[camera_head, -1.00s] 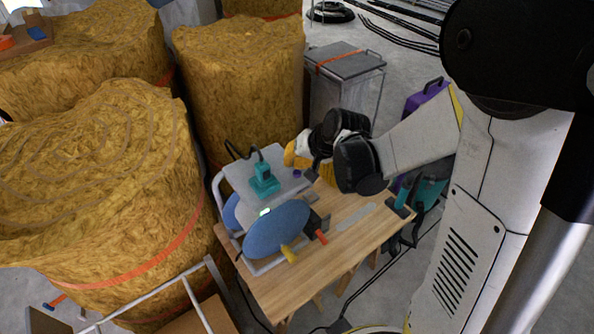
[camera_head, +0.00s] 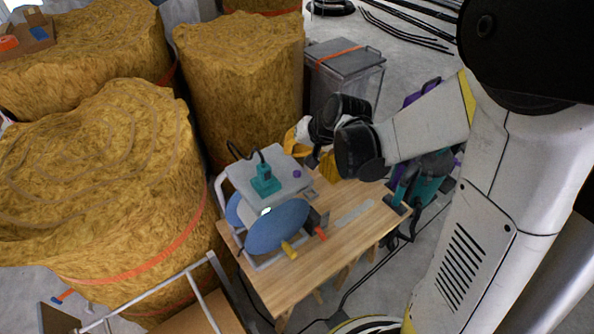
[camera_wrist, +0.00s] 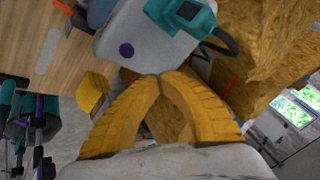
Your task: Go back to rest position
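My gripper (camera_wrist: 160,76) has two yellow ribbed fingers, and their tips meet in the wrist view with nothing visible between them. In the head view the gripper (camera_head: 300,138) is partly hidden by my black wrist and is above the far side of the wooden workbench (camera_head: 300,283). A grey machine with a flat top (camera_head: 285,165) and blue rounded sides (camera_head: 277,227) stands on the bench. A teal tool (camera_head: 265,181) is on its top. In the wrist view the grey top (camera_wrist: 135,35) lies just beyond the fingertips.
Large yellow-brown insulation rolls (camera_head: 240,70) stand left of and behind the bench. A grey lidded box (camera_head: 345,62) stands behind. Teal equipment (camera_head: 428,178) is right of the bench. A yellow object (camera_wrist: 92,95) shows beside the gripper in the wrist view. A metal frame (camera_head: 165,300) is at front left.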

